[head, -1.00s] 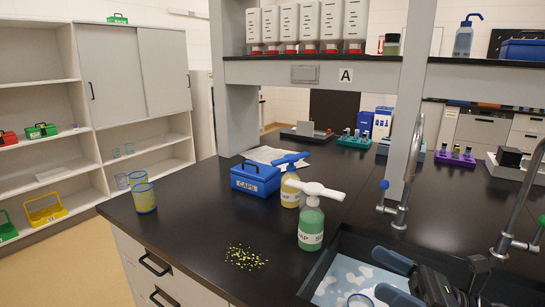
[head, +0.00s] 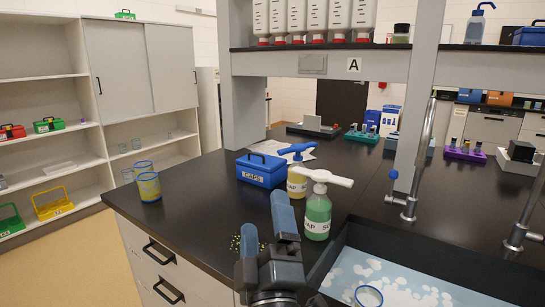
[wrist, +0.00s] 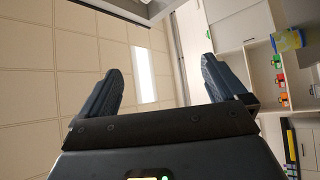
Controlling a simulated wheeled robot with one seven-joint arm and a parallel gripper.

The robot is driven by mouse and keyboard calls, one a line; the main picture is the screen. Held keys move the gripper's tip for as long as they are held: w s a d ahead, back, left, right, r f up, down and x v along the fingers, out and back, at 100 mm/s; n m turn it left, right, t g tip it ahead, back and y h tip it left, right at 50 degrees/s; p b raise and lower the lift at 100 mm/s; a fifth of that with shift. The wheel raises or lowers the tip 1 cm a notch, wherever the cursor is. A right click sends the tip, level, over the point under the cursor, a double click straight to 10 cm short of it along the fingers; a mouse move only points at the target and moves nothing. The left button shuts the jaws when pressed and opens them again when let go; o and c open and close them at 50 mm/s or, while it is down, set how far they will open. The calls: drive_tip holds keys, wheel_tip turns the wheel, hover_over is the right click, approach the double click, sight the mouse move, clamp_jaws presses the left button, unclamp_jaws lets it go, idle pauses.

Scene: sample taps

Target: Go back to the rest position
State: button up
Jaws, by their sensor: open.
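My gripper (head: 286,218) is in the lower middle of the head view, raised in front of the black bench top, with its fingers pointing up. In the wrist view my gripper (wrist: 165,85) shows its two dark fingers spread wide with nothing between them. Behind the fingers the wrist view shows the ceiling with a bright lamp (wrist: 145,75) and cabinets at the right.
A green soap bottle (head: 318,215) and a yellow one (head: 297,185) stand just right of my gripper. A blue CAPS box (head: 262,170) and blue-rimmed cups (head: 149,187) stand behind. Yellow-green bits (head: 236,243) lie by the gripper. The sink (head: 400,275) holds a cup (head: 368,296).

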drive_tip(key=s+d+f+m+g+h+b, duration=0.1)
drive_tip(key=s+d+f+m+g+b, duration=0.15)
drive_tip(key=s+f+m, duration=0.55)
drive_tip(key=s+d+f+m+g+b, duration=0.1)
drive_tip(key=s+d+f+m+g, duration=0.2)
drive_tip(key=s+f, duration=0.85)
drive_tip(key=s+d+m+g+h+b, duration=0.1)
drive_tip(key=s+d, duration=0.7)
drive_tip(key=s, duration=0.3)
drive_tip(key=s+d+f+m+g+b, duration=0.1)
drive_tip(key=s+d+m, duration=0.1)
drive_tip(key=s+d, duration=0.7)
drive_tip(key=shift+s+d+h, duration=0.2)
drive_tip(key=shift+s+h, duration=0.2)
drive_tip(key=shift+s, duration=0.7)
drive_tip(key=shift+f+g, duration=0.15)
drive_tip(key=shift+g, duration=0.1)
